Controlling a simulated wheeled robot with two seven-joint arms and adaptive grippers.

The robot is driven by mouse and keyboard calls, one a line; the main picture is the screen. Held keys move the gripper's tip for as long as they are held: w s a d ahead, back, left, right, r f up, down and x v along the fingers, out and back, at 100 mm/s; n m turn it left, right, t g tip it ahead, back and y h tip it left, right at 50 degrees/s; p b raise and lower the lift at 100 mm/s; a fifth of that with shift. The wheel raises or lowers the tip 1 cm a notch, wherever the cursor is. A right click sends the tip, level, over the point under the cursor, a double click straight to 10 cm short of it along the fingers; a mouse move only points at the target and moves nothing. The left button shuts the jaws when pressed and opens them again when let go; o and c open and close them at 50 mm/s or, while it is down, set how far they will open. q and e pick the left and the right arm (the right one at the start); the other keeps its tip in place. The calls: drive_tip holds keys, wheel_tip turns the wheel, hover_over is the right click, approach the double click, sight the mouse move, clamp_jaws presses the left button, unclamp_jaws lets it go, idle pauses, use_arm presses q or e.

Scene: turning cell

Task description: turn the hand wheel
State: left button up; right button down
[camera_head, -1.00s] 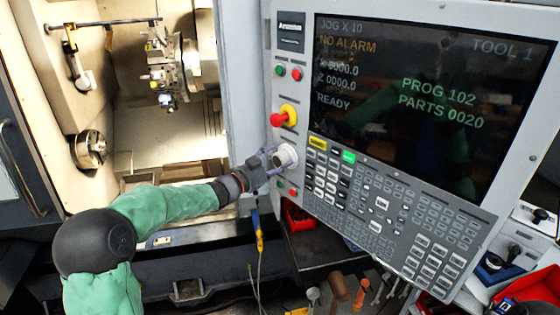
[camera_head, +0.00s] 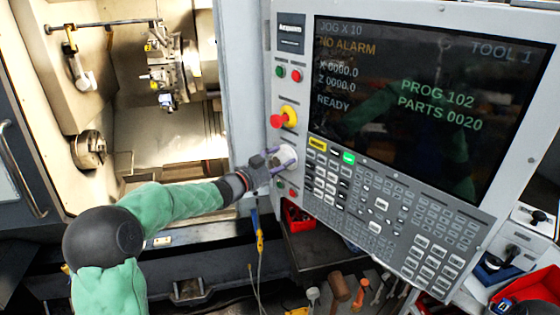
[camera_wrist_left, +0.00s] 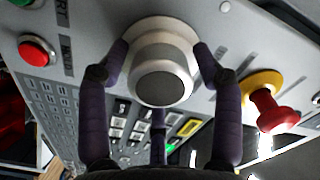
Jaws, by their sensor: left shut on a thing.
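The hand wheel (camera_head: 289,154) is a pale round knob on the left edge of the control panel, below the red emergency stop. In the left wrist view the wheel (camera_wrist_left: 162,82) shows face on, with a grey centre and a wider pale base. My left gripper (camera_head: 281,161) is at the wheel, shut on it. In the left wrist view the purple fingers of my left gripper (camera_wrist_left: 161,52) lie on either side of the wheel's rim. My right gripper is not in view.
The red emergency stop (camera_head: 284,117) on its yellow base sits just above the wheel, close to the fingers. Buttons (camera_head: 287,191) lie just below. The screen (camera_head: 430,100) reads X 0000.0, Z 0000.0. The open machine chamber (camera_head: 150,120) is left; hand tools (camera_head: 340,290) hang below.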

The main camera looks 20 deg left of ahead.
use_arm(q)
drive_tip(key=n+p, duration=0.4)
drive_tip(key=shift+r, duration=0.25)
drive_tip(key=shift+f+n+p, duration=0.15)
drive_tip(key=shift+n+p, duration=1)
drive_tip(key=shift+n, duration=0.15)
drive_tip(key=o, duration=0.9)
drive_tip(key=shift+s+a, duration=0.1)
drive_tip(key=shift+a, duration=0.05)
drive_tip(key=v, duration=1.1)
drive_tip(key=shift+s+a, duration=0.15)
drive_tip(key=shift+s, duration=0.2)
